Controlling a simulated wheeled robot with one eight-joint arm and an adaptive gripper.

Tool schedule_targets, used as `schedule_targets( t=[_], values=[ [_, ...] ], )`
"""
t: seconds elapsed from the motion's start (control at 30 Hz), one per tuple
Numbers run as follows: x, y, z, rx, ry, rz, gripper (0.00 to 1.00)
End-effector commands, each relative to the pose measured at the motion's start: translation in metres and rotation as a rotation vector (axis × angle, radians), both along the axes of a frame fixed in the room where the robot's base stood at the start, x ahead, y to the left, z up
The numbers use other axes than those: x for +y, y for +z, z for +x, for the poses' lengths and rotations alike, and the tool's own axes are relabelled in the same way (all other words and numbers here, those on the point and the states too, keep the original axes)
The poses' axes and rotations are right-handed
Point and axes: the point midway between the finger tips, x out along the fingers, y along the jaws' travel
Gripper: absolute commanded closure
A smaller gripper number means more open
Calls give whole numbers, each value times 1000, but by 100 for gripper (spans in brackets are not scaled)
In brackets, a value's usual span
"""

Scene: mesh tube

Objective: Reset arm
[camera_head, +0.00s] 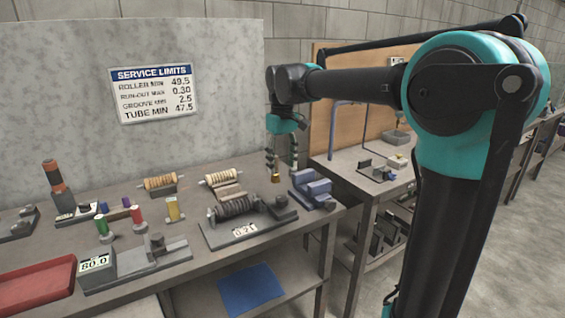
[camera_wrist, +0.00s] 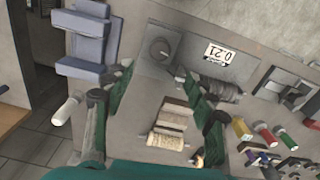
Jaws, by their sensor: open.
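My gripper (camera_head: 281,166) hangs open above the back right part of the workbench, with its fingers pointing down. In the wrist view my gripper (camera_wrist: 160,95) has its two green-black fingers spread apart with nothing held between them. A cream roller (camera_head: 220,177) on a small block lies to the left of my gripper; in the wrist view the cream roller (camera_wrist: 168,138) shows between the fingers, below them. A blue cradle block (camera_head: 311,189) stands to the right. A small brass-coloured piece shows by one finger; I cannot tell what it is.
A dark ribbed roller (camera_head: 234,207) rests on a gauge base reading 0.21. Another roller (camera_head: 160,182), coloured cylinders and a second gauge (camera_head: 97,264) stand to the left. A red tray (camera_head: 36,285) is at the front left. A wall sign (camera_head: 153,92) hangs behind. A second table (camera_head: 345,170) stands right.

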Motion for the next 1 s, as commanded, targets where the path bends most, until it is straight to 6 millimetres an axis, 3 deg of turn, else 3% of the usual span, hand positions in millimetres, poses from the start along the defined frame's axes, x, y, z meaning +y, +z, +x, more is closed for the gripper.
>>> schedule_targets(
  t=[0.13,0.27,0.4,0.6,0.8,1.0],
  values=[
    [-17,-14,-3,-17,-37,8,44],
    [-65,-56,-17,-69,-148,33,44],
    [-129,-120,-52,-151,-310,67,44],
    [-200,-201,-124,-264,-523,105,44],
    [-230,-247,-177,-338,-648,125,44],
    [-236,-258,-191,-356,-678,130,44]
  ],
)
